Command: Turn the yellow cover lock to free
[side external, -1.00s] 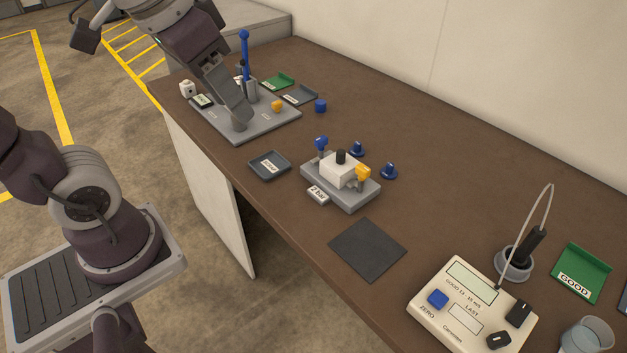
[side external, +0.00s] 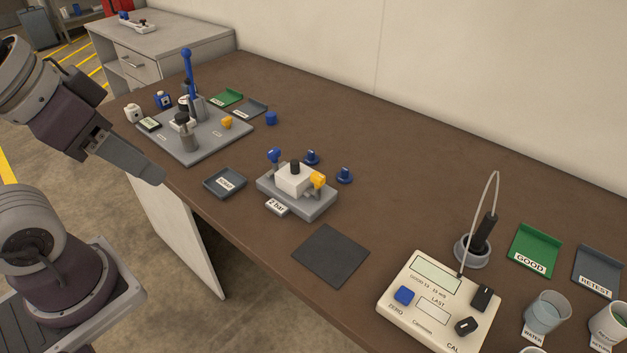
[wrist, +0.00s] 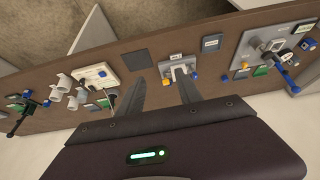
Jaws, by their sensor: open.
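The yellow knob (side external: 318,181) stands on the right end of a small grey fixture (side external: 310,208) in the middle of the table. The fixture also carries a white block (side external: 292,180) with a black knob and a blue knob (side external: 274,156). Another yellow piece (side external: 227,122) sits on the grey board at the far left. I cannot read which yellow piece is marked as the cover lock. My gripper (side external: 158,178) is open and empty, off the table's front edge, left of the fixture and apart from it. In the wrist view its fingers (wrist: 159,77) reach over the table image.
The grey board (side external: 180,150) holds a tall blue lever (side external: 188,75). A dark tray (side external: 225,183) lies between board and fixture. Two blue caps (side external: 344,176) lie behind the fixture. A dark mat (side external: 331,255) and a meter (side external: 438,305) are to the right. The table's back middle is clear.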

